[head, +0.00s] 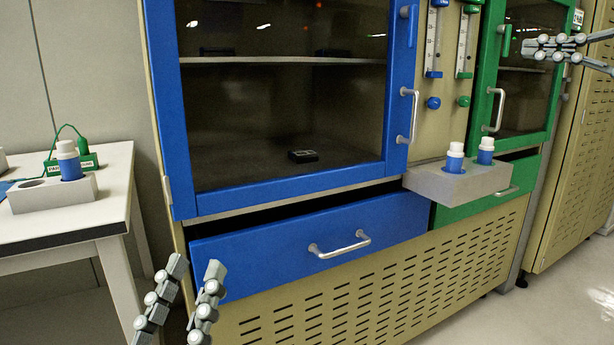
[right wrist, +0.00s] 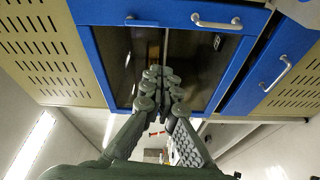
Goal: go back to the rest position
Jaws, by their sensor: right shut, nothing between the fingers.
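My left gripper (head: 190,275) is low at the left of the head view, in front of the blue drawer, with its two fingers apart and nothing between them. My right gripper (head: 535,46) is at the upper right, in front of the green door (head: 498,75), with its fingers together. In the right wrist view, the right gripper (right wrist: 160,76) is shut and empty, with blue cabinet frames behind it. Neither gripper visibly holds a handle.
The blue glass door (head: 292,202) looks closed, with a small dark object (head: 303,156) inside. The blue drawer (head: 270,258) shows a dark gap above it. A grey holder (head: 428,182) with two blue-and-white bottles juts out. A white table (head: 110,205) stands left.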

